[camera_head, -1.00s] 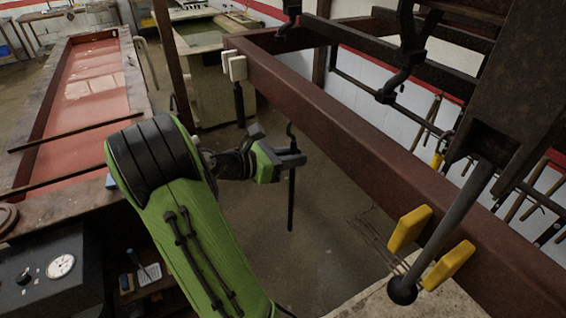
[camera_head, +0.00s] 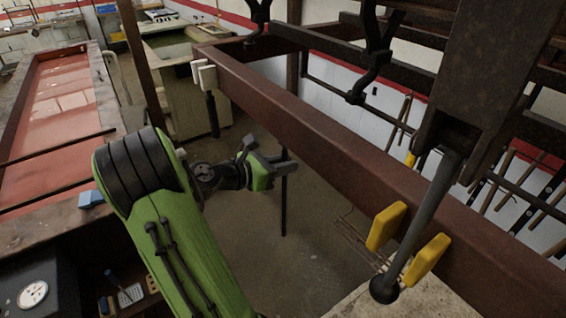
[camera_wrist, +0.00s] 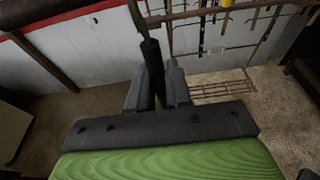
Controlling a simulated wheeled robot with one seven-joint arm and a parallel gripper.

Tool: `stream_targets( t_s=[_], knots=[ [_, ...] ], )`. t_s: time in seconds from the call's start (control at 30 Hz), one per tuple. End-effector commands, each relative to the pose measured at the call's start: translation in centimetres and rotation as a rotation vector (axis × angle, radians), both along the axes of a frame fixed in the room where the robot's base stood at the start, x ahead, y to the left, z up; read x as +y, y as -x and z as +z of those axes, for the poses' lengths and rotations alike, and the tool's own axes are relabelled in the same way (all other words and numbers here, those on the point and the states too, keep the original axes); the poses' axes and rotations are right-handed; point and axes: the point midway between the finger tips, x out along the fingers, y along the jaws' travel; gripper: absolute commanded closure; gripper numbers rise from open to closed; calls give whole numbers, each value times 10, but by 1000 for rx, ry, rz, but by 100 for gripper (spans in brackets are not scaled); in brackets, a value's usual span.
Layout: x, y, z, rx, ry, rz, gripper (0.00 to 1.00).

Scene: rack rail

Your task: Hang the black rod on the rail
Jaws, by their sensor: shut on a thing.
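The black rod (camera_head: 283,205) hangs upright below my gripper (camera_head: 277,166) in the head view. My gripper is shut on its upper part. In the wrist view the rod (camera_wrist: 152,68) stands between the two fingers, with a thinner dark piece at its top that runs out of the frame. A red-brown rail (camera_head: 320,122) runs from the back left to the front right. My gripper and the rod appear to its left, and the rod does not appear to touch it. The exact gap is hard to tell.
Two white blocks (camera_head: 206,76) sit at the rail's far end with a dark rod (camera_head: 212,116) below them. Two yellow blocks (camera_head: 387,227) sit near its front, beside a grey bar with a ball end (camera_head: 384,290). Dark hooks (camera_head: 375,62) hang above.

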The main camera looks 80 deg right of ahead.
Motion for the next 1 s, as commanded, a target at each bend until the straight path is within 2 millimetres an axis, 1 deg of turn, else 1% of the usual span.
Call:
stream_targets(
  t_s=[0.2,0.23,0.4,0.67,0.77,0.87,1.0],
  knots=[
    [0,0,-1,0,0,0,100],
    [0,0,-1,1,1,0,76],
    [0,0,-1,0,0,0,51],
    [1,-1,-1,0,0,0,51],
    [6,-7,2,0,0,5,51],
    [22,-22,7,-1,0,8,51],
    [52,-48,17,0,0,10,51]
  ],
)
